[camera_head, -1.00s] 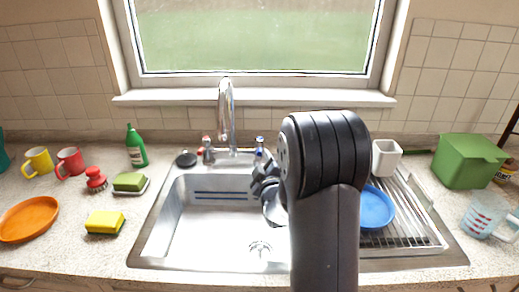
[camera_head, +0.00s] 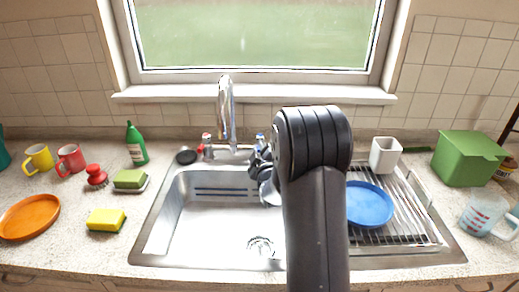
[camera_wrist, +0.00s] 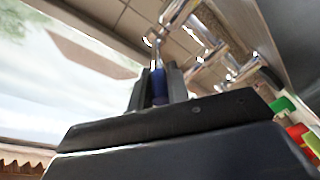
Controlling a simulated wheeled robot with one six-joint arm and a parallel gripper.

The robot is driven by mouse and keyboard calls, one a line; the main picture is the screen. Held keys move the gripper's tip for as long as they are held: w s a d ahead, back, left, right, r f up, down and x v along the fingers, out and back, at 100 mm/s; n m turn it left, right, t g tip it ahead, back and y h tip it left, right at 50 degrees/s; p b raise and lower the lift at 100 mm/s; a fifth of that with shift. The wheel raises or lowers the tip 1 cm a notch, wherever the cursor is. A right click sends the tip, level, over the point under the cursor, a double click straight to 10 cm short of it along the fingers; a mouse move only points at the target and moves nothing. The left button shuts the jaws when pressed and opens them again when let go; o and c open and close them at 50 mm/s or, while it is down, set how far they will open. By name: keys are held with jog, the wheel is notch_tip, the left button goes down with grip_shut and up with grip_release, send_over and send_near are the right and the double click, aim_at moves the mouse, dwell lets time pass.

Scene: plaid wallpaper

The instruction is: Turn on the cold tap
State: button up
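The cold tap (camera_head: 260,138), a small chrome tap with a blue mark, stands right of the tall chrome spout (camera_head: 226,105) behind the sink. In the head view, my gripper (camera_head: 262,158) is at the cold tap, partly hidden by my arm. In the wrist view, the dark fingers of my gripper (camera_wrist: 160,88) stand close on both sides of the blue part of the cold tap (camera_wrist: 158,84) and look shut on it. The red-marked hot tap (camera_head: 207,146) stands left of the spout. I see no clear water stream.
The sink basin (camera_head: 205,215) is empty. A drying rack (camera_head: 408,215) on the right bears a blue plate (camera_head: 369,204) and a white cup (camera_head: 385,154). A green bottle (camera_head: 136,146) and sponges stand left. The window sill (camera_head: 250,95) is behind.

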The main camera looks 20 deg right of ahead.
grip_shut()
jog(key=shift+f, duration=0.1)
jog(key=shift+s+d+r+n+y+b, duration=0.15)
jog(key=shift+d+n+y+b, duration=0.5)
jog(key=shift+y+b, duration=0.4)
jog(key=shift+s+d+r+n+y+b, duration=0.1)
jog(key=shift+d+n+y+b, duration=0.3)
jog(key=shift+n+y+b, duration=0.6)
jog(key=shift+m+y+p, duration=0.25)
jog(key=shift+p, duration=0.05)
jog(key=o, duration=0.5)
grip_release()
jog(key=shift+f, duration=0.15)
